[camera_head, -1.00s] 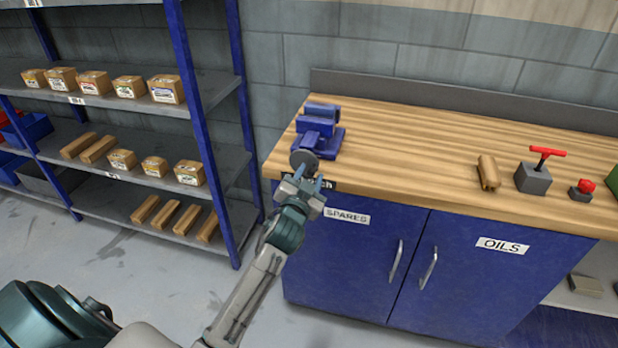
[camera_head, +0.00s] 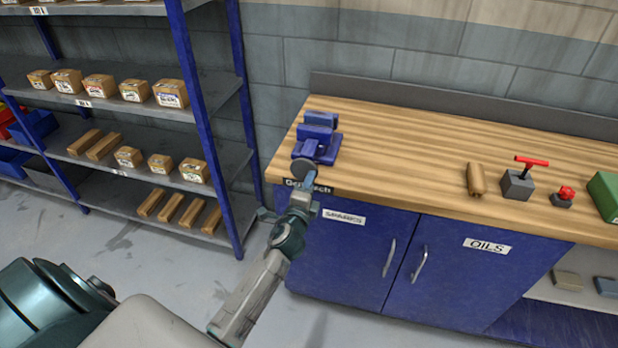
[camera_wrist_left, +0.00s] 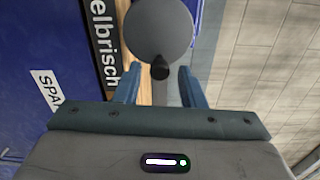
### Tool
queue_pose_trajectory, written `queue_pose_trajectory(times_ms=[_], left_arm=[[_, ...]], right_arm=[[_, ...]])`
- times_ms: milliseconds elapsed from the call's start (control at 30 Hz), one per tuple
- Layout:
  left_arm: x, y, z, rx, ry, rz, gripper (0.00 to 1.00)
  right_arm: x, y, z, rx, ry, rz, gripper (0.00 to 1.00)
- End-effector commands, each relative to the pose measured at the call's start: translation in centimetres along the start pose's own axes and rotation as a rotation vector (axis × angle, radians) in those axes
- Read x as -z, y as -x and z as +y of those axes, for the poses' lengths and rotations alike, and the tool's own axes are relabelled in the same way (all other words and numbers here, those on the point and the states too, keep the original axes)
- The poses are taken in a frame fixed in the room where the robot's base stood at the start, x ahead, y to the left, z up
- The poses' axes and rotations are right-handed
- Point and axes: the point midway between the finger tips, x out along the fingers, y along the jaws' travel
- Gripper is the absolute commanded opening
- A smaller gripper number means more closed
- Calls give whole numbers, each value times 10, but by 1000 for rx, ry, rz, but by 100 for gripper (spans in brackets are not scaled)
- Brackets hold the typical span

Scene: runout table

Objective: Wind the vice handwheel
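The blue vice (camera_head: 317,138) stands on the left end of the wooden bench. Its handwheel (camera_head: 305,168) is a grey disc at the vice's front, by the bench's front edge. The left wrist view shows the handwheel (camera_wrist_left: 157,28) face on, with a dark knob (camera_wrist_left: 160,68) on its rim. My left gripper (camera_head: 290,198) is in front of the bench edge, just below the handwheel. Its blue fingers (camera_wrist_left: 158,88) are spread, one on each side of the knob's line. The knob is slightly beyond the fingertips or level with them; I cannot tell which. My right gripper is out of view.
The bench top (camera_head: 400,150) is clear between the vice and a wooden piece (camera_head: 476,179). A grey block with a red T-handle (camera_head: 517,183) and a red knob (camera_head: 565,194) stand farther right. A blue-posted shelf (camera_head: 205,130) with boxes stands left.

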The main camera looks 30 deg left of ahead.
Motion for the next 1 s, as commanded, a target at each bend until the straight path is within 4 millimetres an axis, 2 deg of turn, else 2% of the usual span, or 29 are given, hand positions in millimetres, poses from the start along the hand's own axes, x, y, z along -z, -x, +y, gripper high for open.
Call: queue_pose_trajectory(times_ms=[133,300,533,700,1000], left_arm=[[0,0,-2,-2,-137,0,36],[0,0,-2,-2,-474,1,36],[-1,0,0,-2,-719,0,36],[-1,0,1,-1,-982,1,36],[-2,0,0,0,-1028,0,36]], right_arm=[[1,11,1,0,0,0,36],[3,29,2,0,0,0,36],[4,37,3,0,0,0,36],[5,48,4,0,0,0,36],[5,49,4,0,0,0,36]])
